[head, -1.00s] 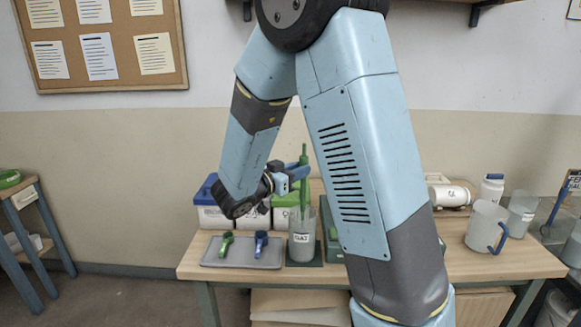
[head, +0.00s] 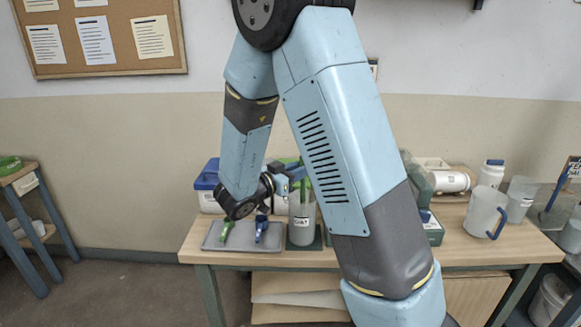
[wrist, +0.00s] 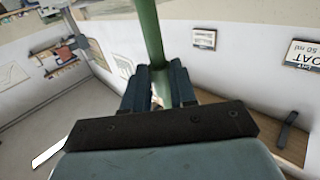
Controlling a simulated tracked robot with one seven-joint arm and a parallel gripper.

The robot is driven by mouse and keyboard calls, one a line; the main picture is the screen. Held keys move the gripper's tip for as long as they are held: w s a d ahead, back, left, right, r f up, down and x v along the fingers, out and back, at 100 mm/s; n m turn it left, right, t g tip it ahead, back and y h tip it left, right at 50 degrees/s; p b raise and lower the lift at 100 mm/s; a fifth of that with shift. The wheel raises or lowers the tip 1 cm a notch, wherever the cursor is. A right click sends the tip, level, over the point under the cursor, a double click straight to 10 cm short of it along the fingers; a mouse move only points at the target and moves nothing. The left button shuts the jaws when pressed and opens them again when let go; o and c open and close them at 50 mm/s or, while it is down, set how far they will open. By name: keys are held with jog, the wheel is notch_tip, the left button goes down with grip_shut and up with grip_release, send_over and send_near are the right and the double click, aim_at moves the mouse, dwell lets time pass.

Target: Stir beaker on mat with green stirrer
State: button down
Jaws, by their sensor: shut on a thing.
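My gripper (head: 297,177) is shut on the green stirrer (wrist: 148,30), which stands upright between the fingers in the wrist view. In the head view the gripper is just above a clear labelled beaker (head: 302,222) on a dark green mat (head: 291,246). The stirrer's lower part (head: 303,190) appears to reach down into the beaker; its tip cannot be made out.
Left of the mat, a grey tray (head: 212,241) holds a green-handled tool (head: 226,229) and a blue-handled tool (head: 262,228). A blue-lidded bin (head: 207,180) stands behind. A white jug (head: 484,212) and other containers are at the right. My arm hides the table's middle.

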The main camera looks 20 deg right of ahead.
aim_at(304, 181)
jog(key=shift+f, duration=2.15)
jog(key=shift+a, duration=0.1)
jog(key=shift+w+a, duration=0.2)
jog(key=shift+a, duration=0.3)
jog(key=shift+d, duration=0.1)
jog(key=shift+s+d, duration=0.2)
jog(key=shift+d, duration=0.35)
jog(key=shift+s+d, duration=0.2)
jog(key=shift+d, duration=0.35)
jog(key=shift+a, duration=0.1)
